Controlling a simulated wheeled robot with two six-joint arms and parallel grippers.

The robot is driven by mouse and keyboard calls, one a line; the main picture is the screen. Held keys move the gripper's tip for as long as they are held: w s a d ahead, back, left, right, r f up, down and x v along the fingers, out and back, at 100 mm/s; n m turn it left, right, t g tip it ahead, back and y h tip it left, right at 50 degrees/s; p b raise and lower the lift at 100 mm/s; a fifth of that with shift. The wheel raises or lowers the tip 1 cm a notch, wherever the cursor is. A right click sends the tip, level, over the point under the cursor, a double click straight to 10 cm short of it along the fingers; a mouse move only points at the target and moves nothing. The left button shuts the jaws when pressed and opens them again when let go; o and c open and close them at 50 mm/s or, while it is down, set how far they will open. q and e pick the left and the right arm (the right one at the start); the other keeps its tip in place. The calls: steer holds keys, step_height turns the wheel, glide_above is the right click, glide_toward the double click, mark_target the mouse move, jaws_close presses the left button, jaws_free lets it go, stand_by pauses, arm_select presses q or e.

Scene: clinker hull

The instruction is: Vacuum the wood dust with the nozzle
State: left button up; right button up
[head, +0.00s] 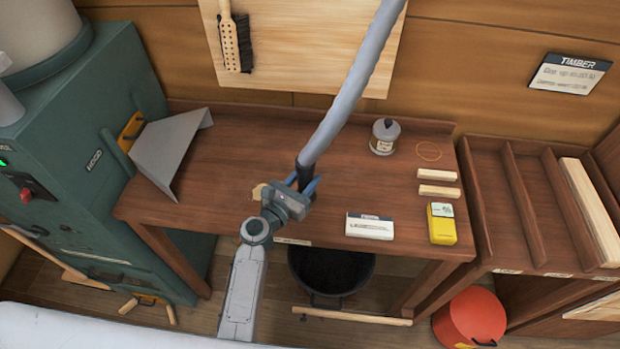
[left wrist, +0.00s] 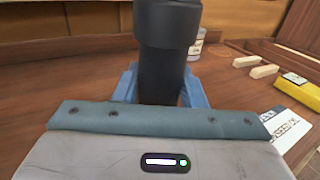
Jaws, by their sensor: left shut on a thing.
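My left gripper (head: 303,187) is shut on the black nozzle (head: 305,176) at the lower end of a grey hose (head: 350,90). The hose rises to the top edge of the head view. In the left wrist view the black nozzle (left wrist: 167,60) stands upright between the blue fingers (left wrist: 160,88). The nozzle is over the front-middle of the brown bench (head: 235,150); its tip is hidden by the gripper. A small tan patch (head: 258,191), perhaps wood dust, shows just left of the gripper on the bench. No other dust can be made out. My right gripper is not in view.
On the bench are a grey metal sheet (head: 168,150), a jar (head: 384,137), two wood blocks (head: 438,190), a white card (head: 369,227) and a yellow box (head: 442,226). A green machine (head: 80,170) stands left, a black bucket (head: 330,275) below. The bench's back middle is clear.

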arm_select(q)
steer(key=shift+w+a+r, duration=0.1)
steer(key=shift+w+a, duration=0.05)
steer(key=shift+a, duration=3.1)
steer(key=shift+a+b, duration=0.6)
steer(key=shift+a, duration=2.4)
step_height(320, 180, up, 8)
steer(key=p, duration=0.7)
steer(key=shift+p, duration=0.4)
